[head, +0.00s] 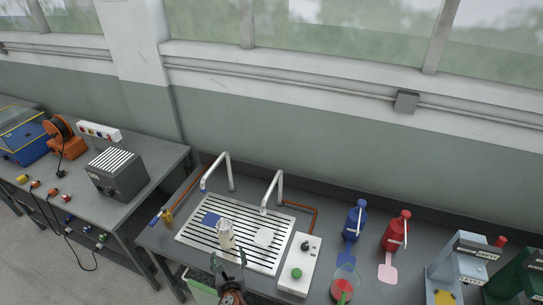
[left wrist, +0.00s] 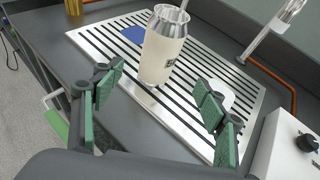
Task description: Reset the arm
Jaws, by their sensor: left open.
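My left gripper (head: 229,283) is at the front edge of the slatted drain grate in the head view. In the left wrist view the left gripper (left wrist: 160,110) is open, its green-padded fingers wide apart with nothing between the tips. A pale can (head: 225,235) stands upright on the grate, just beyond the fingers; it also shows in the left wrist view (left wrist: 163,48). A thin spout or tube reaches the can's top in the wrist view. My right gripper is in neither view.
The metal grate (head: 190,237) carries a blue patch (head: 211,219) and a white disc (head: 264,237). Two curved pipes (head: 277,190) rise behind. A white control box (head: 299,265) stands at right, then blue (head: 355,220) and red (head: 396,231) bottles. A grey box (head: 117,178) is on the left table.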

